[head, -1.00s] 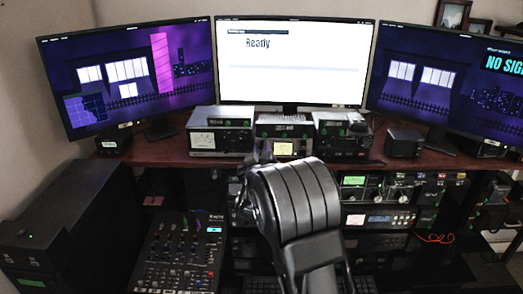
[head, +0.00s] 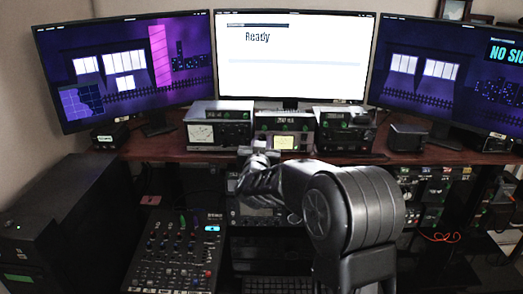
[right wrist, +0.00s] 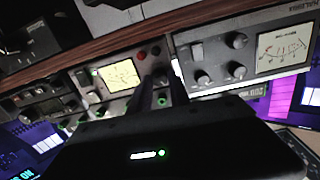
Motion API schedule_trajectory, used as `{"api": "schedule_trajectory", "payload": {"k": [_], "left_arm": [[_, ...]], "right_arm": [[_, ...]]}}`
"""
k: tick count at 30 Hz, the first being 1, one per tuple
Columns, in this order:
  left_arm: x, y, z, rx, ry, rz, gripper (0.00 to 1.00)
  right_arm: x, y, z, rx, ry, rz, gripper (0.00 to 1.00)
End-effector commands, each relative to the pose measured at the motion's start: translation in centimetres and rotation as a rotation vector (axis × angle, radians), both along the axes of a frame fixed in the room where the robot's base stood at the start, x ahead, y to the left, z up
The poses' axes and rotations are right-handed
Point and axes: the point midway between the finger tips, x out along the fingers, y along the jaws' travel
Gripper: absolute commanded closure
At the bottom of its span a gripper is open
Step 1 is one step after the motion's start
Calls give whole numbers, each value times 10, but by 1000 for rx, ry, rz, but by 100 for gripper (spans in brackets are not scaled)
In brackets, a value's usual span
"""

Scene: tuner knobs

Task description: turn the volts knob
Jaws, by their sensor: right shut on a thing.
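The middle desktop unit (head: 284,123) has a lit yellowish meter and stands at the desk's front edge. It also shows, turned over, in the right wrist view (right wrist: 118,76). My right gripper (head: 250,153) is at the lower left of its front panel. In the right wrist view the two dark fingers (right wrist: 161,82) reach this panel, close together and shut on a small knob, taken as the volts knob (right wrist: 160,77). The fingers hide most of the knob, and its label is not legible. My left gripper is not in view.
A unit with a white meter (head: 219,127) stands close on the left, and another unit (head: 345,130) close on the right. Three monitors stand behind. A mixer (head: 178,250) lies below at the left, and a black case (head: 65,215) stands at far left.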

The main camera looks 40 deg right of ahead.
Motion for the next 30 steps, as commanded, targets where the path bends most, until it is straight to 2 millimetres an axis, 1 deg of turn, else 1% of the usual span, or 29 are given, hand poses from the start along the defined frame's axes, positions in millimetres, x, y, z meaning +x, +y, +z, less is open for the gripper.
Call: {"api": "schedule_trajectory", "payload": {"k": [1,11,30], "left_arm": [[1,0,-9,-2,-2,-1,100],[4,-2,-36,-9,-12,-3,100],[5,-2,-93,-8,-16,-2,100]], "right_arm": [[-1,-1,-5,37,-29,-2,100],[-1,-2,-5,286,-217,-2,100],[-2,-3,-5,766,-582,1,100]]}}
